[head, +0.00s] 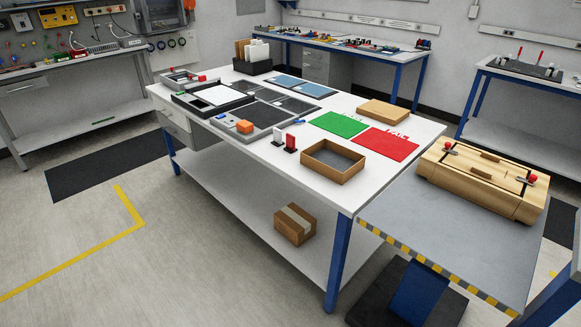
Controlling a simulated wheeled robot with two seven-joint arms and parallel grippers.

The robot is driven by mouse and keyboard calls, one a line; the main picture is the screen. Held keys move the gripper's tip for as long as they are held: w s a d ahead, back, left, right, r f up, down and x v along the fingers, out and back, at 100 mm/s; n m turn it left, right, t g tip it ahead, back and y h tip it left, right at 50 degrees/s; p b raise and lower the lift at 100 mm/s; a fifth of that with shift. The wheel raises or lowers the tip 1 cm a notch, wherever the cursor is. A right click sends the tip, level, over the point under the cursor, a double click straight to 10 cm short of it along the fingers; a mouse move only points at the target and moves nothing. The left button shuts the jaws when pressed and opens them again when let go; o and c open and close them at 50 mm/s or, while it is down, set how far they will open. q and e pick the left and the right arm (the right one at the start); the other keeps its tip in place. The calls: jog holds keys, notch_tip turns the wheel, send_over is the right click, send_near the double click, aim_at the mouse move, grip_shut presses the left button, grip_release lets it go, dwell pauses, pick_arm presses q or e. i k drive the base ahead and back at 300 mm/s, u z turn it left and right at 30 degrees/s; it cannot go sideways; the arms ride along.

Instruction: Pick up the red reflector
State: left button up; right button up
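Neither of my grippers shows in the head view.
A green mat (339,124) and a red mat (386,143) lie right of the small pieces. A closed cardboard box (384,112) lies behind them. A wooden case (483,179) stands on the grey hazard-striped table (440,228).

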aim_at(290, 148)
jog(key=u, duration=1)
jog(key=i, duration=1.65)
jog(key=z, duration=0.5)
